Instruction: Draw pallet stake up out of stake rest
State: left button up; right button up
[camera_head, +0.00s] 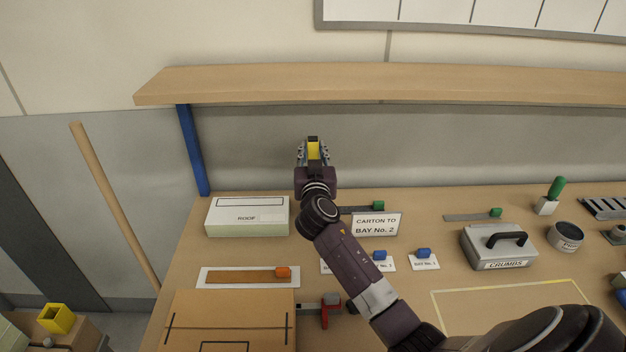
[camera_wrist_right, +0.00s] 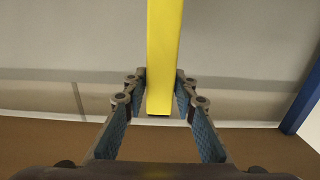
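My right gripper (camera_head: 313,148) is raised in front of the grey wall, above the back of the bench. It is shut on a yellow bar, taken as the pallet stake (camera_wrist_right: 165,60). In the right wrist view the blue-padded fingers (camera_wrist_right: 160,100) stand on both sides of it, and its squared near end shows between them. In the head view only a short yellow part shows between the fingers. A yellow square open-topped socket (camera_head: 57,319) sits on a brown box at the lower left; I cannot tell whether it is the stake rest. My left gripper is not in view.
A wooden shelf (camera_head: 400,83) on a blue upright (camera_head: 192,150) runs above the bench. A wooden pole (camera_head: 113,203) leans at left.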

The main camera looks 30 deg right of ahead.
grip_shut()
jog(key=shift+r, duration=0.1)
notch_tip(320, 180, up, 10)
jog(key=shift+f+b, duration=0.1)
jog(key=shift+b, duration=0.4)
jog(key=shift+c, duration=0.7)
grip_release()
grip_shut()
